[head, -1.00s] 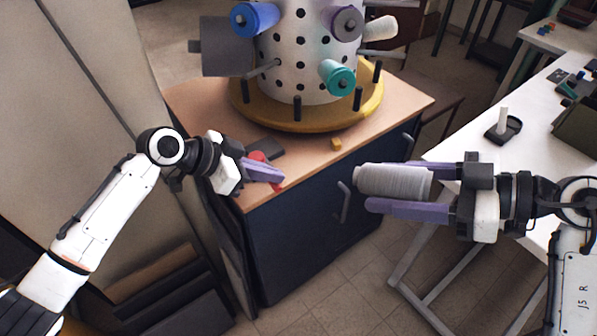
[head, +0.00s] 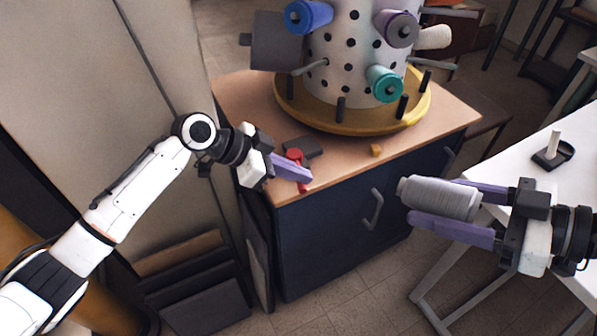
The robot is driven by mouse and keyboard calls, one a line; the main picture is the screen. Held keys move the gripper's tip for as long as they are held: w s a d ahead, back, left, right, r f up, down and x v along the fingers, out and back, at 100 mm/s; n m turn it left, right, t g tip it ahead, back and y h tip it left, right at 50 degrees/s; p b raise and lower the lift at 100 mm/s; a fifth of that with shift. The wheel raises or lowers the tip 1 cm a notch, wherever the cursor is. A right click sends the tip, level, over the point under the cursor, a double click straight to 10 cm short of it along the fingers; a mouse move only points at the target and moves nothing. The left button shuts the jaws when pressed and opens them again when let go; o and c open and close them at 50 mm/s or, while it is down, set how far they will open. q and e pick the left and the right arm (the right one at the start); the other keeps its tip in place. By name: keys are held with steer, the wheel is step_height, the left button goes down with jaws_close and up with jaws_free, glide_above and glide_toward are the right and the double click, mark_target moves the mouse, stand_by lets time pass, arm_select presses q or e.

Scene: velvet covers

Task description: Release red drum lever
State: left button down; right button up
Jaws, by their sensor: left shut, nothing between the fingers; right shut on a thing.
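The red lever (head: 296,155) sits at the front left of the wooden cabinet top, beside a dark block (head: 303,146). My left gripper (head: 308,178) is shut and empty, its purple fingers at the lever and partly covering it. I cannot tell whether they touch. The white drum (head: 345,60) with dark holes stands on a round yellow base (head: 330,122) with black pegs. My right gripper (head: 452,208) is shut on a grey-white thread spool (head: 440,197), held in the air in front of the cabinet, right of the lever.
The drum carries a blue spool (head: 306,16), a purple spool (head: 398,29), a teal spool (head: 386,84) and a white spool (head: 433,38). A small yellow block (head: 376,150) lies on the cabinet top. A white table (head: 520,185) stands at the right.

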mark_target(444, 192)
arm_select(q)
steer(key=shift+a, duration=0.15)
arm_select(e)
steer(key=shift+r, duration=0.1)
